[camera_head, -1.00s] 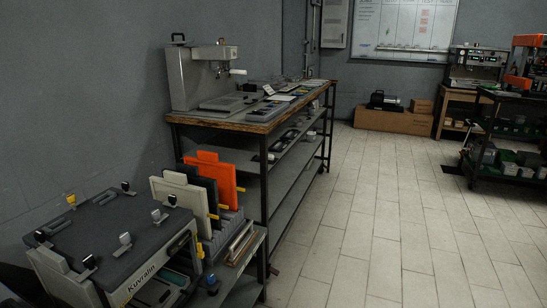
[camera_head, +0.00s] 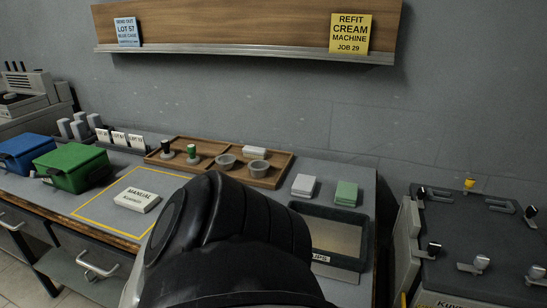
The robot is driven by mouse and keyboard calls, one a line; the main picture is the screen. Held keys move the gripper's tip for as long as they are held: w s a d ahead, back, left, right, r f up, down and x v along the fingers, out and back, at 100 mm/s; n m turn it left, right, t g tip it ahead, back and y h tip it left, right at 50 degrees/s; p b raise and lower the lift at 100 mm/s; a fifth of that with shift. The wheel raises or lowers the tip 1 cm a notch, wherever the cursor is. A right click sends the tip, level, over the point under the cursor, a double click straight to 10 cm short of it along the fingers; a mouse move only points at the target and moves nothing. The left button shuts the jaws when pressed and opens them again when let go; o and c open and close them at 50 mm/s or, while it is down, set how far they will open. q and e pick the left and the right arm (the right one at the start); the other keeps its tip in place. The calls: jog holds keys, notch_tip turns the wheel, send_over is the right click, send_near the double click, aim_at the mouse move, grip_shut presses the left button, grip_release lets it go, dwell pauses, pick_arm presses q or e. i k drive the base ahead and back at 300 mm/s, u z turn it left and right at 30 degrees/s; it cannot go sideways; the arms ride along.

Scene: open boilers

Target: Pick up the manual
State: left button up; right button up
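The manual (camera_head: 137,200) is a small white booklet with dark print reading MANUAL. It lies flat on the grey worktop, inside a yellow outlined rectangle (camera_head: 100,203), left of centre in the head view. A large black ribbed arm part (camera_head: 235,240) of mine rises from the bottom centre, to the right of the manual, and covers part of the worktop. Neither gripper's fingers show, so I cannot see whether they are open or shut.
Blue (camera_head: 25,152) and green (camera_head: 72,166) bins stand left of the manual. Behind are a wooden tray (camera_head: 205,150) with cups and several small white cards. A dark tray (camera_head: 335,238) lies to the right. A Kuvralin machine (camera_head: 470,240) stands beyond the bench's right end.

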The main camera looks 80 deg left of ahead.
aim_at(142, 201)
jog(key=u, duration=4.25)
jog(key=i, duration=0.3)
